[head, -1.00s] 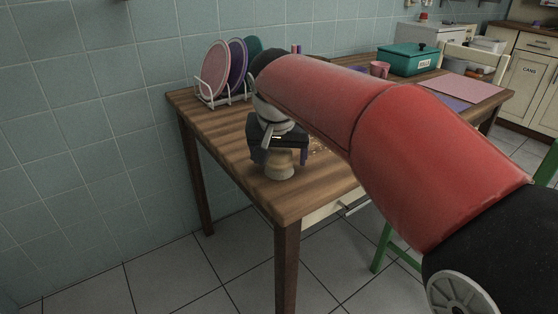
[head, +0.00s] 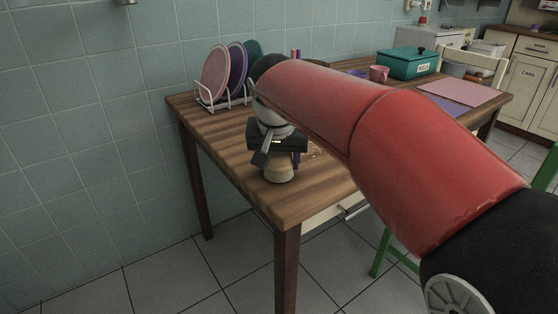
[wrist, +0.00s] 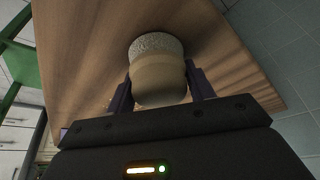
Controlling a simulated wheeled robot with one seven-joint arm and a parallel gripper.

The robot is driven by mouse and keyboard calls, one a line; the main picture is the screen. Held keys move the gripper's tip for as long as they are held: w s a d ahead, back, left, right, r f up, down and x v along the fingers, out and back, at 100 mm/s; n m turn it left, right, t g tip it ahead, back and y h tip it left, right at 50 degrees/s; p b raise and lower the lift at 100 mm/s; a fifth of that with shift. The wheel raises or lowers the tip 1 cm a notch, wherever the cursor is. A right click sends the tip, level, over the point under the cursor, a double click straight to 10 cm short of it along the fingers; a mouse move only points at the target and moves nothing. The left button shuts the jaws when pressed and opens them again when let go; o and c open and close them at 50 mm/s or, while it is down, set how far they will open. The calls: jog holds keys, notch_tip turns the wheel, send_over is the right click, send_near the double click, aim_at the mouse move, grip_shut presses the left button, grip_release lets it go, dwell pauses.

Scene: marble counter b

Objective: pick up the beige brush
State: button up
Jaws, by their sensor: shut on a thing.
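The beige brush (head: 279,171) is on the near part of the wooden table, below my gripper. It has a rounded beige body and, in the wrist view (wrist: 160,75), a paler speckled end facing away from the gripper. My gripper (head: 278,155) points down over the table. In the wrist view, its two dark fingers (wrist: 160,88) are on either side of the brush, shut on it. Whether the brush touches the table or is slightly above it, I cannot tell. My arm hides part of the table behind the gripper.
The wooden table (head: 222,142) has a clear near-left surface. A white rack (head: 213,101) with several colored plates stands at the back left. A green box (head: 407,63), a pink cup (head: 379,73) and a pink mat (head: 461,93) lie farther right. A tiled wall runs behind.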

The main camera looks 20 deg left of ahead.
notch_tip(320, 180, up, 20)
jog(key=p, duration=0.2)
jog(key=shift+p, duration=0.3)
jog(key=shift+f, duration=0.15)
